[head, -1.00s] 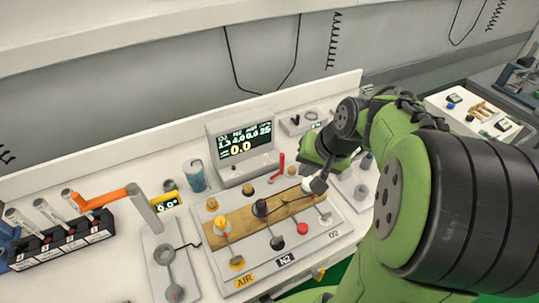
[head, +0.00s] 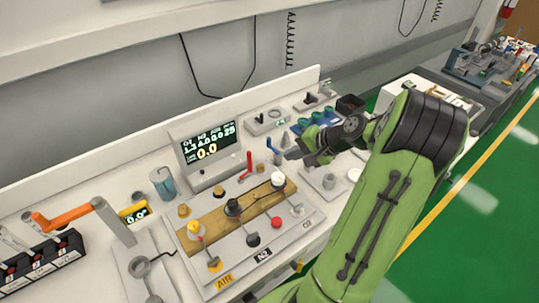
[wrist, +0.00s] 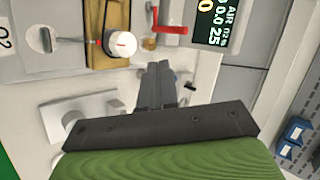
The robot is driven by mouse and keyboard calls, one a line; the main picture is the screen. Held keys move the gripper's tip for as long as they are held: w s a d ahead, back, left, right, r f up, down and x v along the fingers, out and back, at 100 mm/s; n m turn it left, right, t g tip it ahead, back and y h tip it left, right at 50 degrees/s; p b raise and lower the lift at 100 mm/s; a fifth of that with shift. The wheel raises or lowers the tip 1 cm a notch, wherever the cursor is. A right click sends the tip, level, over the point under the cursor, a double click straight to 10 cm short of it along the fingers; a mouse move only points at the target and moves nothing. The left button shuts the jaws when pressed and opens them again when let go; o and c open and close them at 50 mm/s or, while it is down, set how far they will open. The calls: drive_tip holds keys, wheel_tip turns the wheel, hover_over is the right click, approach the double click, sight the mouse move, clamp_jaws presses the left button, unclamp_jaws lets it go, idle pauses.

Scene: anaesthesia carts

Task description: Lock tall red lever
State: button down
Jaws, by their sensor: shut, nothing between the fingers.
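The tall red lever (head: 249,162) stands upright behind the gas board (head: 222,263), at the right of the display unit's front. In the wrist view the red lever (wrist: 169,29) lies at the top, its red arm pointing right. My gripper (head: 288,153) is to the right of the lever in the head view, apart from it. In the wrist view my gripper (wrist: 158,68) has its two dark fingers together with nothing between them, pointing up just below the lever. A short blue upright piece (head: 271,146) shows beside the gripper in the head view.
The display unit (head: 209,154) stands left of the lever. The gas board's white knob (head: 278,180) and black knob (head: 233,207) stand up nearby. A grey plate with a round fitting (head: 328,181) lies right of the board. A blue cylinder (head: 163,184) stands left of the display.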

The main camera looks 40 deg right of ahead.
drive_tip(key=b+x, duration=0.1)
drive_tip(key=x, duration=0.8)
drive_tip(key=shift+w+f+b, duration=0.1)
drive_tip(key=shift+f+b, duration=0.05)
drive_tip(key=shift+b, duration=0.15)
drive_tip(key=w, duration=0.2)
drive_tip(key=w+a, duration=0.1)
drive_tip(key=shift+w+a, duration=0.25)
drive_tip(key=shift+w, duration=0.15)
drive_tip(key=shift+w+d+n+y+p, duration=0.1)
drive_tip(key=shift+w+n+y+p, duration=0.2)
drive_tip(key=shift+n+p, duration=0.3)
drive_tip(key=w+a+n+g+y+p, duration=0.2)
drive_tip(key=w+n+g+y+p, duration=0.1)
drive_tip(key=w+p, duration=0.3)
drive_tip(key=shift+w+n, duration=0.85)
drive_tip(key=shift+n, duration=0.05)
